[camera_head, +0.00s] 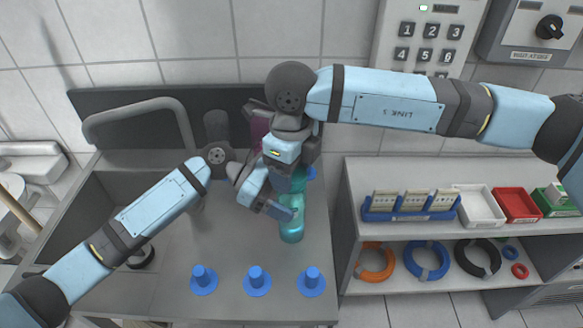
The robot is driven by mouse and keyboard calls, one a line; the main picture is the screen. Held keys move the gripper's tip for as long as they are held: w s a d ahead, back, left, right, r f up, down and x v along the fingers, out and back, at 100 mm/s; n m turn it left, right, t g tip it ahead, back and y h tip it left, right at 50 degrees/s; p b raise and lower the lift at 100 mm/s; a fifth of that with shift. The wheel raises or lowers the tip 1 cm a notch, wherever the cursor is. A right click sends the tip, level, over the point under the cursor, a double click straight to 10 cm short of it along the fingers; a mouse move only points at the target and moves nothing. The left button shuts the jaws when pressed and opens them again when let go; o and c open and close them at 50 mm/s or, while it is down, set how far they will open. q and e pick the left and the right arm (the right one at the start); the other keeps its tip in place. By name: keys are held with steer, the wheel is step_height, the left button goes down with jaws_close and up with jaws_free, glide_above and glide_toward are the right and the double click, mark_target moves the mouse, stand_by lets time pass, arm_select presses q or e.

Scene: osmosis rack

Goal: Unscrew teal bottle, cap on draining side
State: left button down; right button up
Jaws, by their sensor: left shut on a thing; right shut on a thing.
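The teal bottle (291,233) stands upright on the grey counter, its upper part mostly hidden by my grippers. My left gripper (292,212) comes in from the left and is shut on the bottle's body. My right gripper (292,182) points down from above, directly over the bottle, and is shut at its top. The cap is hidden there, and I cannot tell whether it is still joined to the bottle. The draining side (180,268) is the flat grey counter with blue pegs (257,280) along its front.
A purple object (260,128) stands behind my grippers. A sink basin with a grey tap (140,108) is at the left. The shelf unit (350,215) at the right holds a blue rack (410,208), trays and coloured rings. The counter between the bottle and front pegs is clear.

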steer(key=n, duration=0.3)
steer(key=shift+w+d, duration=0.1)
steer(key=o, duration=1)
steer(key=shift+r, duration=2.35)
steer(key=shift+c, duration=0.2)
steer(key=m, duration=0.1)
steer(key=r+m, duration=0.1)
steer(key=m, duration=0.1)
steer(key=r+m, duration=0.1)
steer(key=m, duration=0.3)
steer(key=r+m, duration=0.1)
steer(key=m, duration=0.1)
steer(key=shift+r+m, duration=0.1)
steer(key=shift+m, duration=0.3)
steer(key=shift+f, duration=3.95)
